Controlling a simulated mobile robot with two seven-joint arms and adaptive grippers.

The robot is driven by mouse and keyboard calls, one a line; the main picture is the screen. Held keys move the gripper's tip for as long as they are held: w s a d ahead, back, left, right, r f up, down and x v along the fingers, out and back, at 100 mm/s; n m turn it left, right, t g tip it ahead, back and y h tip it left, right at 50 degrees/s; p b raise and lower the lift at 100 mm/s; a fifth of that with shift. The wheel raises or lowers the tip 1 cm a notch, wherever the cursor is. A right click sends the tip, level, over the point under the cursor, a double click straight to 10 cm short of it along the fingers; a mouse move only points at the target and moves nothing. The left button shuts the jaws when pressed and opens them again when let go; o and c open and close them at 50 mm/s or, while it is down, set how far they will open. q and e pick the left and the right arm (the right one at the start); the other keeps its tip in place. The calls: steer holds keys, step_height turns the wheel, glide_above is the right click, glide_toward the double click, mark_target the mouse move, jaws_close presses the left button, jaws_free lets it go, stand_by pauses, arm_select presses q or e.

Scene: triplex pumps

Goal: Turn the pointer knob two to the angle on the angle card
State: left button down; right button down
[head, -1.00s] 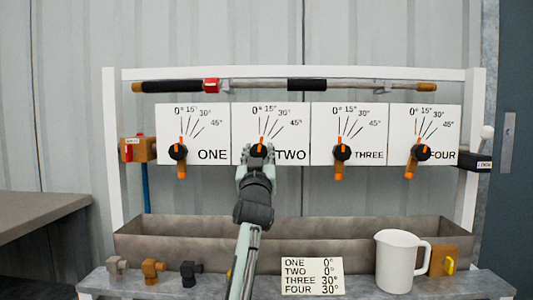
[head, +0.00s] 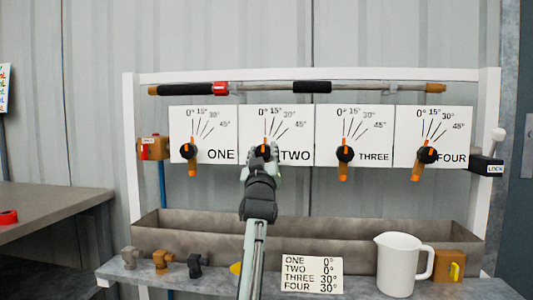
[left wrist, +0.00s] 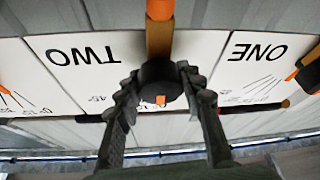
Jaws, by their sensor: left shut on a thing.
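Pointer knob two (head: 264,150) is a black hub with an orange pointer on the white panel marked TWO. In the head view its pointer stands about upright, near the 0° mark. My left gripper (head: 262,157) is shut on the knob and hides its lower part. In the left wrist view, which is upside down, the knob (left wrist: 158,88) sits between the two fingers of the left gripper (left wrist: 163,78). The angle card (head: 312,274) reads ONE 0°, TWO 0°, THREE 30°, FOUR 30°. My right gripper is not in view.
Knob one (head: 187,151) and knob three (head: 345,154) stand near upright; knob four (head: 427,155) tilts right. A horizontal bar (head: 265,88) runs above the panels. Below are a grey trough (head: 215,230), a white jug (head: 398,265) and small fittings (head: 162,259) on the shelf.

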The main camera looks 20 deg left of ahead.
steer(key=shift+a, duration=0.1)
arm_select(q)
steer(key=c, duration=1.1)
jaws_free()
steer(key=shift+o, duration=0.7)
steer(key=v, duration=1.2)
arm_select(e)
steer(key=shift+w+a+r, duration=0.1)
